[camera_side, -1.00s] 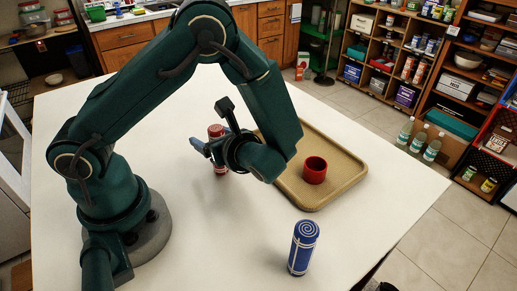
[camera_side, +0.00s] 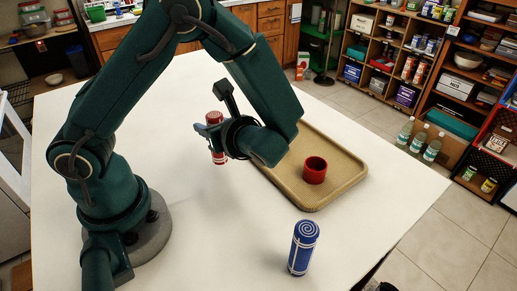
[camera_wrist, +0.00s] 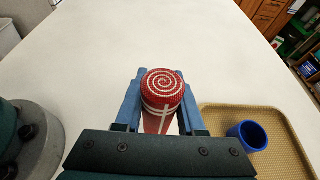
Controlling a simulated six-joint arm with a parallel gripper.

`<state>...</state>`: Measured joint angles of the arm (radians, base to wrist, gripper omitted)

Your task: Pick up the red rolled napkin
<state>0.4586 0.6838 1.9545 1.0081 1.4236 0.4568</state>
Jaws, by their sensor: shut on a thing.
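The red rolled napkin (camera_side: 218,157) has a white-banded side. Its top shows a red and white spiral in the wrist view (camera_wrist: 162,84). My gripper (camera_side: 214,139) is shut on it, with one blue finger on each side in the wrist view (camera_wrist: 160,112). The napkin is upright and looks held a little above the white table, left of the tray. The fingers hide part of its side.
A tan tray (camera_side: 335,186) holds a red cup (camera_side: 315,171). The wrist view shows a blue cup (camera_wrist: 248,134) on the tray, hidden in the side view. A blue rolled napkin (camera_side: 303,248) stands at the table's front. The table's middle is clear.

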